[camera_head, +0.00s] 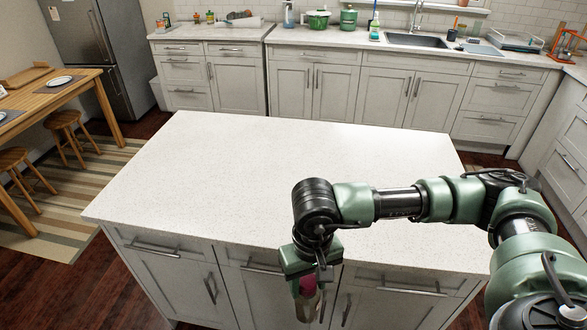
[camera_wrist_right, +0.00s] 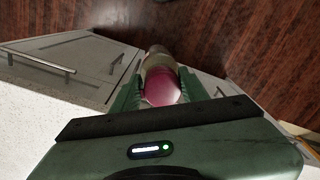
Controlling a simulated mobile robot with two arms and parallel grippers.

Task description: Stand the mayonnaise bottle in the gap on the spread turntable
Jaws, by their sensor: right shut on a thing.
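My right gripper (camera_head: 307,285) hangs down in front of the island's near edge. It is shut on a bottle with a pink-red cap and a pale body (camera_head: 305,307). In the right wrist view the bottle (camera_wrist_right: 162,82) sits between the two green fingers, its cap end toward the camera. No label shows, so I cannot tell whether it is the mayonnaise bottle. I cannot make out the spread turntable or its gap. My left gripper is not in view.
The white island top (camera_head: 270,170) is bare. Small bottles and jars (camera_head: 196,17) stand on the back-left counter beside a tray. Green pots (camera_head: 318,20) and a sink (camera_head: 415,40) are along the back. A wooden table (camera_head: 45,95) with stools is at left.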

